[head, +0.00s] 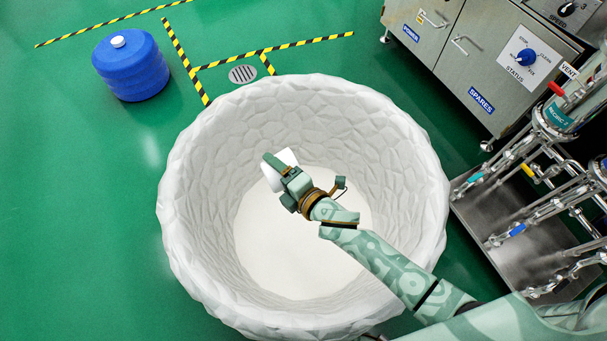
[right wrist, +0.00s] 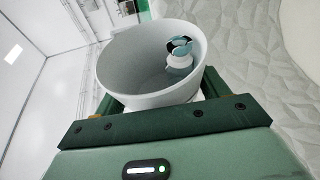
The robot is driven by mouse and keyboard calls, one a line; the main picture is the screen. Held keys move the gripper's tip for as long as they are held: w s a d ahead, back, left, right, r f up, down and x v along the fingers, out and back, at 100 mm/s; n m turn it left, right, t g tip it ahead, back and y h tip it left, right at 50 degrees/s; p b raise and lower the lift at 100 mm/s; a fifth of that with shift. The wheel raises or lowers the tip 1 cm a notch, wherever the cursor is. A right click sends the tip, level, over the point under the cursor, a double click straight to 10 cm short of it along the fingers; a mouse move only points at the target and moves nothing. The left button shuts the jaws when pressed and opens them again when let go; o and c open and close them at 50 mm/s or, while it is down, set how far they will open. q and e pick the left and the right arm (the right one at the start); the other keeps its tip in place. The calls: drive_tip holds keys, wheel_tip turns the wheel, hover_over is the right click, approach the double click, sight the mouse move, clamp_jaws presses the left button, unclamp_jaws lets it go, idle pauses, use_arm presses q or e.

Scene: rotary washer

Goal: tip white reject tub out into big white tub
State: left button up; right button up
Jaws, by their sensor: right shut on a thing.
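The big white tub (head: 185,215) is wide, round and faceted, and stands open on the floor in the head view. My right gripper (head: 279,172) is over its opening, shut on the small white reject tub (head: 288,157). The reject tub is largely hidden by the gripper there. In the right wrist view the reject tub (right wrist: 125,75) shows its open mouth, with a small white item with a teal and dark top (right wrist: 179,52) inside. The reject tub looks tilted; how far I cannot tell. My left gripper is not in view.
A blue drum (head: 131,68) with a white cap stands at the upper left. A steel cabinet (head: 455,50) and a pipe rack with valves (head: 550,190) stand close on the right. A floor drain (head: 243,74) lies behind the big tub. The green floor at left is clear.

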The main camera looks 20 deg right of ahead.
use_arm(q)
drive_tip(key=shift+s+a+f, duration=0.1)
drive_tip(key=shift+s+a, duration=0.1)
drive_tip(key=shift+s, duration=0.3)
use_arm(e)
drive_tip(key=shift+d+r, duration=0.1)
drive_tip(key=shift+r, duration=0.05)
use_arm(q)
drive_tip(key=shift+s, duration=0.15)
use_arm(e)
drive_tip(key=shift+m, duration=0.3)
drive_tip(key=shift+d+r, duration=0.1)
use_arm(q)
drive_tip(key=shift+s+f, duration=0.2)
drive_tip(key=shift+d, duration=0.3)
use_arm(e)
drive_tip(key=shift+d+r+m+y, duration=0.1)
drive_tip(key=shift+d+m+y, duration=0.05)
drive_tip(key=shift+m+y, duration=0.2)
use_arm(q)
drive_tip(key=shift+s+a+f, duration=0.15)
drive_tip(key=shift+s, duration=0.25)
use_arm(e)
drive_tip(key=shift+w+d+r+m, duration=0.1)
drive_tip(key=shift+r+m, duration=0.05)
drive_tip(key=shift+m, duration=0.1)
